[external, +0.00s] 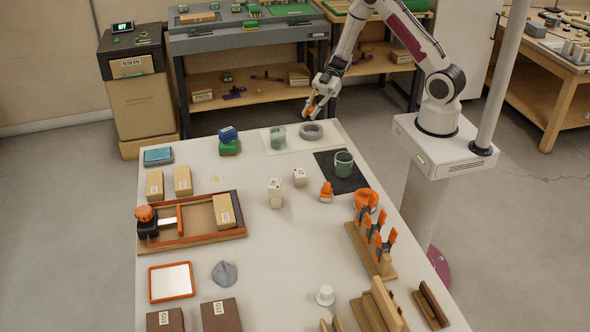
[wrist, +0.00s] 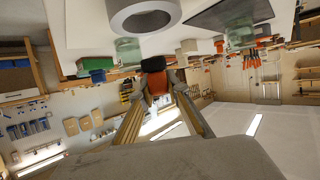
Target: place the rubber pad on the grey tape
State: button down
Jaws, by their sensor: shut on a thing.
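The grey tape (external: 311,131) is a thick ring lying flat on a pale sheet at the far end of the bench. It also shows at the top of the wrist view (wrist: 122,22). My gripper (external: 315,108) is above the bench's far edge, just above and behind the tape. It is shut on a small orange and black piece, which seems to be the rubber pad (wrist: 157,82); its orange part shows in the external view (external: 309,111). The held piece is apart from the tape. The fingers hide part of it.
A greenish glass (external: 278,137) stands left of the tape. Another glass (external: 343,163) stands on a black mat (external: 330,172) to the front right. Blue and green blocks (external: 229,147) lie farther left. White blocks (external: 275,193) stand nearer the bench's middle.

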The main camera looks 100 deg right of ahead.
jog(key=shift+f, duration=0.25)
jog(key=shift+f, duration=1.85)
jog(key=shift+f, duration=0.15)
jog(key=c, duration=2)
grip_release()
jog(key=shift+o, duration=0.2)
jog(key=shift+s+d+r, duration=0.1)
jog(key=shift+d+r, duration=0.05)
jog(key=shift+r, duration=0.1)
jog(key=v, duration=1.1)
jog(key=shift+s+d, duration=0.2)
jog(key=shift+s, duration=0.1)
